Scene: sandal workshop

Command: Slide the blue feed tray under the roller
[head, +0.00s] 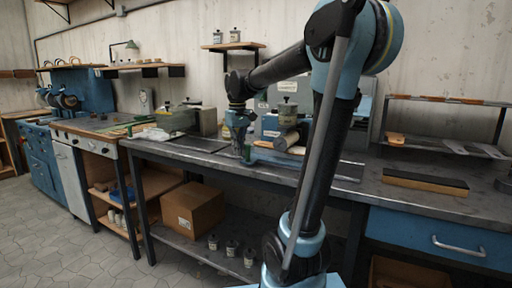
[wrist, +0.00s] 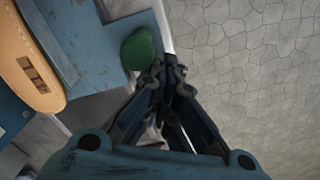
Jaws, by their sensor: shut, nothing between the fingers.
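The blue feed tray (wrist: 82,38) lies at the upper left of the wrist view, with a green rounded knob (wrist: 138,48) at its right end. A low blue piece on the bench in the head view (head: 268,157) appears to be the same tray. My gripper (wrist: 172,72) is shut and empty, its fingertips close beside the knob; I cannot tell if they touch. In the head view my gripper (head: 246,155) is low over the bench's front edge. A tan cylinder (head: 287,140), likely the roller, is behind the tray, partly hidden by my arm.
A tan sole-like piece (wrist: 32,62) lies beside the tray. A dark block on wood (head: 425,181) lies at right. Floor (wrist: 250,70) is open beyond the edge.

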